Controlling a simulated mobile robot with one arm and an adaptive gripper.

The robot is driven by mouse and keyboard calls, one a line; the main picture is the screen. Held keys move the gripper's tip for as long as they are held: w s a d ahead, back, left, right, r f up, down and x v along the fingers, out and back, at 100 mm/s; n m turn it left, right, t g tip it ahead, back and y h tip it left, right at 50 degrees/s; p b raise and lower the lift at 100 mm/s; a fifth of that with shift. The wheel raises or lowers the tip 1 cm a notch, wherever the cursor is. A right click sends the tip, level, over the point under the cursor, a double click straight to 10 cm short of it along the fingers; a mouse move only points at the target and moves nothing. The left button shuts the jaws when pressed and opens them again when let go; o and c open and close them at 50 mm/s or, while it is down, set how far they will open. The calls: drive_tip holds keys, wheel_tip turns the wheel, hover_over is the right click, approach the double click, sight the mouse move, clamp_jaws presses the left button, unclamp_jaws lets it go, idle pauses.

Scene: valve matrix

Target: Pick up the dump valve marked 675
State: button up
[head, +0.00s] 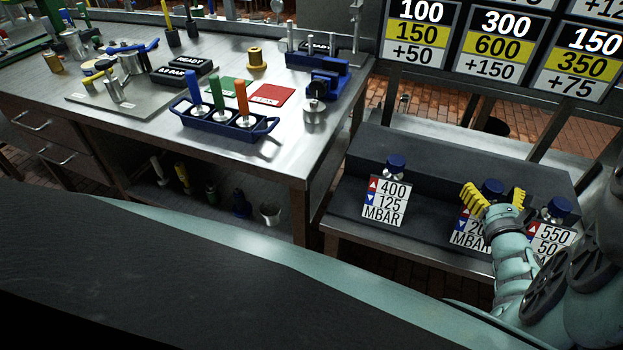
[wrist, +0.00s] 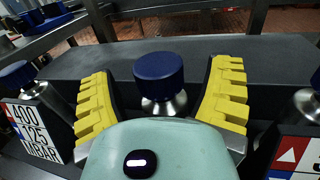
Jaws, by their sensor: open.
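Three dump valves with dark blue caps stand in a row on a dark grey rack (head: 440,160). The middle valve (head: 493,185) has its plate (head: 468,238) partly hidden by my arm, so its top number cannot be read. My gripper (head: 494,194) is open around this valve. In the wrist view, the middle valve's blue cap and metal neck (wrist: 159,76) are between the yellow fingers of my gripper (wrist: 162,72), with gaps on both sides. The left valve (head: 395,165) reads 400 / 125 MBAR. The right valve (head: 559,208) reads 550 over 50. No readable 675 shows.
A steel workbench (head: 335,125) with tools, a blue tray (head: 228,122) and a red card (head: 272,96) stands left of the rack. Number boards (head: 500,40) hang behind. In the wrist view, the neighbouring valves (wrist: 18,75) flank the fingers closely.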

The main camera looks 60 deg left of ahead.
drive_tip(key=shift+c, duration=0.3)
clamp_jaws()
idle(0.3)
drive_tip(key=shift+r, duration=0.15)
